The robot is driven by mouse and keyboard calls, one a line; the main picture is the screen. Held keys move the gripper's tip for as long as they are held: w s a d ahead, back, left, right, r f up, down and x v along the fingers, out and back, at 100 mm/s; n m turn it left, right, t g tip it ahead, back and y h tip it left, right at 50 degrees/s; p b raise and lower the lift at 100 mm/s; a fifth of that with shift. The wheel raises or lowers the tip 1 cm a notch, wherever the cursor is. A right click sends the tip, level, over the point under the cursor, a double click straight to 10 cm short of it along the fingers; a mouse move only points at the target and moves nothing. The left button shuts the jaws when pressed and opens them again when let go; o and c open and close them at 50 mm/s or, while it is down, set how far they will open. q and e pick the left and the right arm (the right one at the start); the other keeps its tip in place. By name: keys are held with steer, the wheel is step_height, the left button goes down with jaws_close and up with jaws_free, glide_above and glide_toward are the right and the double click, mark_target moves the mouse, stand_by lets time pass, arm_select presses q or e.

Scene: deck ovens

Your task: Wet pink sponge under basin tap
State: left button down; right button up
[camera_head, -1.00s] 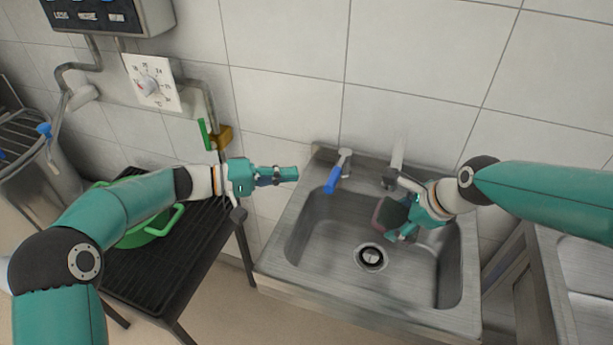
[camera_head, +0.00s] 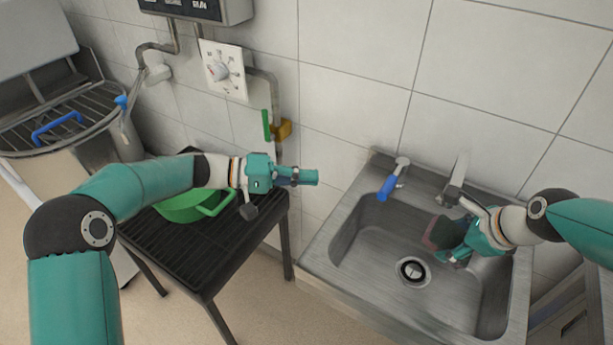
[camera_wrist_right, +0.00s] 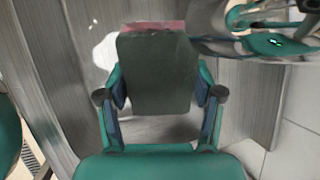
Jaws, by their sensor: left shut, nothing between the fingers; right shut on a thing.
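The pink sponge (camera_head: 443,232) shows a dark grey-green face and a pinkish edge. My right gripper (camera_head: 458,245) is shut on it and holds it inside the steel basin (camera_head: 350,235), up and right of the drain. In the right wrist view the sponge (camera_wrist_right: 155,75) sits between the fingers, with its pink side at the far edge. The basin tap (camera_head: 455,182) stands at the back rim, with its spout close above the sponge. I cannot make out running water. A blue lever (camera_head: 387,188) is left of the tap. My left gripper (camera_head: 310,177) is shut and empty, left of the basin.
A black slatted stand (camera_head: 190,255) with a green pan (camera_head: 185,206) is left of the basin. A wall dial (camera_head: 222,70) and a pipe with a green-handled valve (camera_head: 267,125) are behind it. A round vessel with a grille (camera_head: 60,118) is far left.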

steer(key=s+d+b, duration=0.1)
steer(key=s+d, duration=0.2)
steer(key=s, duration=0.4)
steer(key=shift+b, duration=0.3)
stand_by(1.2)
steer(key=s+d+r+p, duration=0.2)
steer(key=s+r, duration=0.2)
steer(key=shift+s, duration=0.3)
steer(key=shift+a, duration=0.1)
stand_by(1.4)
